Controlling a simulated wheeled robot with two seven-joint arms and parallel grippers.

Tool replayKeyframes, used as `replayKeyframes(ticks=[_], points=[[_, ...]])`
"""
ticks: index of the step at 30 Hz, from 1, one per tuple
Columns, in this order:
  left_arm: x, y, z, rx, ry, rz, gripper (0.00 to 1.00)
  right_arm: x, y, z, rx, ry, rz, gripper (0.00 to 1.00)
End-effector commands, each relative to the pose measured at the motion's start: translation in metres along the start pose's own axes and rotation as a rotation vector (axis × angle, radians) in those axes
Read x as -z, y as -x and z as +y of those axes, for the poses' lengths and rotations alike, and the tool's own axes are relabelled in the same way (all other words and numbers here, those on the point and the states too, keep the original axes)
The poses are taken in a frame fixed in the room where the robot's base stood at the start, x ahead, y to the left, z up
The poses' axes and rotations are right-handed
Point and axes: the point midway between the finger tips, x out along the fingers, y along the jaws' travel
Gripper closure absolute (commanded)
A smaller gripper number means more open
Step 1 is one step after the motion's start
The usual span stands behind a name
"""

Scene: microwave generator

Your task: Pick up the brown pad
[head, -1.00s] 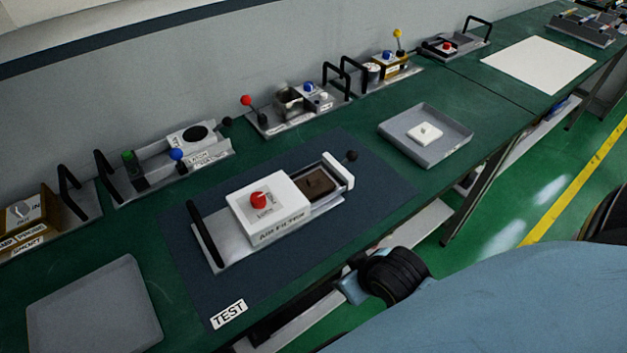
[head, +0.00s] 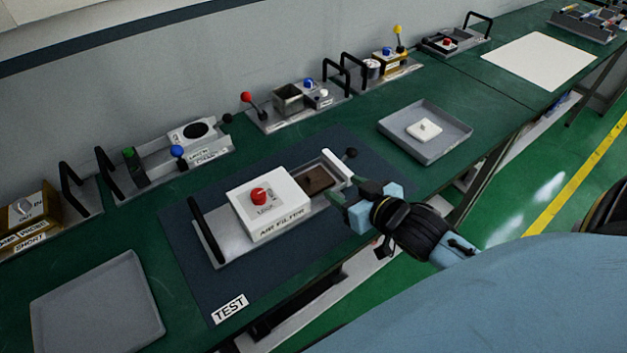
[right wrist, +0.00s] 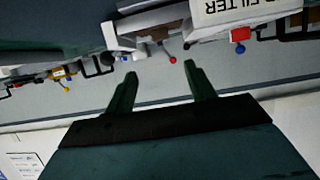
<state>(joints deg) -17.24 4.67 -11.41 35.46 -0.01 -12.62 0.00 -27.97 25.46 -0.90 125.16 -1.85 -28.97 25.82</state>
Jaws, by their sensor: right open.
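The brown pad (head: 316,179) lies in the open drawer at the right end of the air filter unit (head: 270,206), a white box with a red knob. The drawer has a white front (head: 338,168). My right gripper (head: 352,203) is open and empty, just right of and in front of the drawer, near the bench edge. In the right wrist view its two fingers (right wrist: 160,88) are apart with nothing between them. A brown patch in the drawer (right wrist: 160,33) shows beyond them, upside down. My left gripper is not in view.
A black handle (head: 208,232) stands at the unit's left end. A grey tray (head: 440,146) holding a white part (head: 424,129) is to the right. An empty grey tray (head: 97,305) is at front left. Other modules with levers line the wall.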

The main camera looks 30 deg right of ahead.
Motion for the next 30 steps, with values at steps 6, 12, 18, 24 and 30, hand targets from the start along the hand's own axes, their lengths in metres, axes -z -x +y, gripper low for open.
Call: replayKeyframes(ticks=[6,12,18,24,30], points=[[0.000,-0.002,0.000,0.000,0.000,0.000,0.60,0.001,-0.041,0.000,-0.001,0.002,0.001,0.45],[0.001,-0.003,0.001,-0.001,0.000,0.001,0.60,-0.001,-0.061,-0.001,0.000,0.001,-0.001,0.45],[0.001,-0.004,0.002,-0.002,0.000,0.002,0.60,-0.004,-0.074,-0.002,0.000,0.000,-0.002,0.45],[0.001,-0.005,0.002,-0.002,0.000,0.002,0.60,-0.008,-0.103,-0.004,-0.001,0.000,-0.001,0.45],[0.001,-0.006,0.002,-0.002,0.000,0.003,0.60,-0.009,-0.115,-0.004,0.000,0.001,-0.003,0.45]])
